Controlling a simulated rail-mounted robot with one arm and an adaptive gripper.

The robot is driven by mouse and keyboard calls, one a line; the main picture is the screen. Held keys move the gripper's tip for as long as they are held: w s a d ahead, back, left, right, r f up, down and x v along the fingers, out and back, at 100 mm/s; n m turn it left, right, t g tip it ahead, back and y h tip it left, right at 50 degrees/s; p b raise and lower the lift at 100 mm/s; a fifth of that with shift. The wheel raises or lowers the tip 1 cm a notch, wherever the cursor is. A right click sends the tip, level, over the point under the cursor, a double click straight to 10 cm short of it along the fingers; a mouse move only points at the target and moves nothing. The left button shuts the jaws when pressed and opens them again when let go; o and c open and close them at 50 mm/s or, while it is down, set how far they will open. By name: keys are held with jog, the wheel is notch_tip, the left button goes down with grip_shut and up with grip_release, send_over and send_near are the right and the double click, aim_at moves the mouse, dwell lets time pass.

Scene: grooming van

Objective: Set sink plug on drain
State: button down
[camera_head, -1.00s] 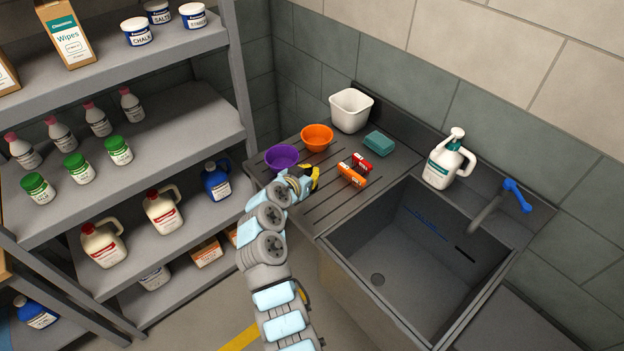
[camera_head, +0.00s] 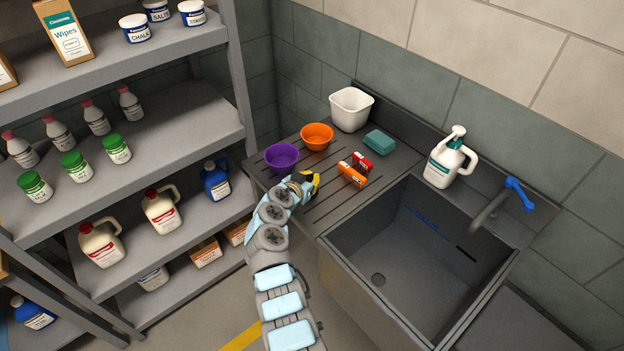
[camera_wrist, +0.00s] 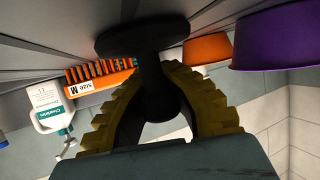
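The black sink plug (camera_wrist: 145,36), a flat disc with a stem and knob, shows at the top middle of the wrist view. My gripper (camera_wrist: 158,68) has its yellow-padded fingers closed around the plug's stem, with the knob between them. The disc is at the grey drainboard; I cannot tell if it still touches it. In the head view my gripper (camera_head: 313,183) is low over the drainboard's left part, and the plug is hidden there.
Purple bowl (camera_head: 282,157) and orange bowl (camera_head: 317,136) stand behind my gripper. Small orange (camera_head: 352,176) and red (camera_head: 363,162) boxes lie between it and the sink. A teal sponge (camera_head: 380,142), white tub (camera_head: 351,109), white jug (camera_head: 446,160) and blue-handled faucet (camera_head: 518,194) stand farther back.

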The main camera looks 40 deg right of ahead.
jog(key=shift+f, duration=0.1)
jog(key=c, duration=1.2)
grip_release()
jog(key=shift+c, duration=0.2)
jog(key=shift+a, duration=0.1)
jog(key=shift+p+v, duration=0.45)
jog(key=shift+v, duration=5.45)
